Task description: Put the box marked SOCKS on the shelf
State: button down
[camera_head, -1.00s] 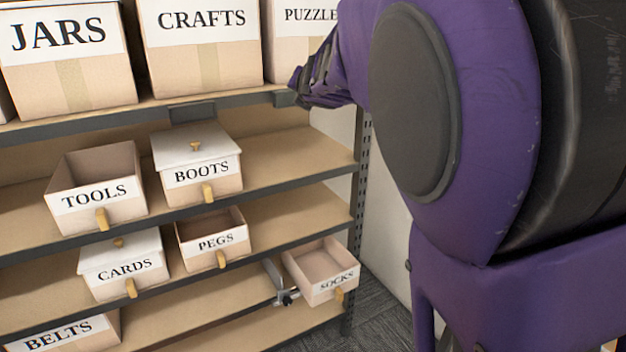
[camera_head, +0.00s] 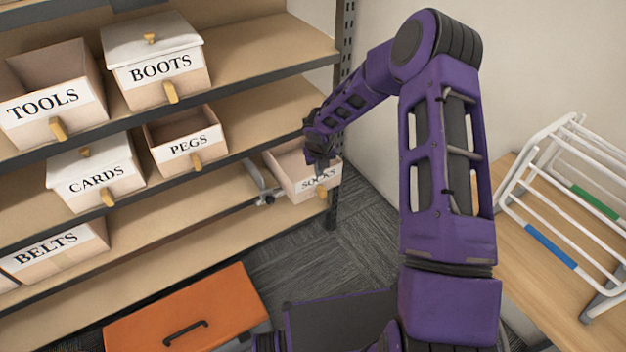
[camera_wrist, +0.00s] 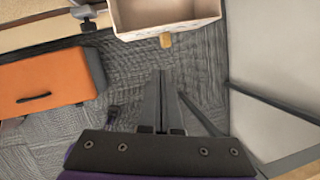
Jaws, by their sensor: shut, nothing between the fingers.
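The SOCKS box (camera_head: 288,163) is an open, empty-looking cardboard box with a white label and a wooden knob. It is at the right end of the lower shelving, by the metal post, and juts forward of the shelf edge. What carries it I cannot tell. My gripper (camera_head: 320,163) is in front of it in the head view and hides part of the box and label. In the wrist view the box (camera_wrist: 165,12) is at the top, its knob toward me. The fingers (camera_wrist: 161,74) are together and empty, apart from the knob, with carpet beneath.
The PEGS box (camera_head: 186,141) and CARDS box (camera_head: 95,173) stand left on the shelf. A grey clamp-like fitting (camera_head: 264,190) is just left of SOCKS. An orange case (camera_head: 185,310) lies in front of the shelves. A white rack (camera_head: 560,200) stands on a wooden table at right.

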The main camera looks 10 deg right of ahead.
aim_at(313, 183)
jog(key=shift+g+y, duration=0.4)
jog(key=shift+y, duration=0.1)
jog(key=b+x, duration=0.1)
jog(key=x, duration=0.7)
jog(key=w+b+x, duration=0.1)
jog(key=x, duration=0.3)
jog(key=shift+w+a+f+b, duration=0.1)
jog(key=shift+w+a+b, duration=0.15)
jog(key=shift+b, duration=0.1)
jog(key=shift+w, duration=0.55)
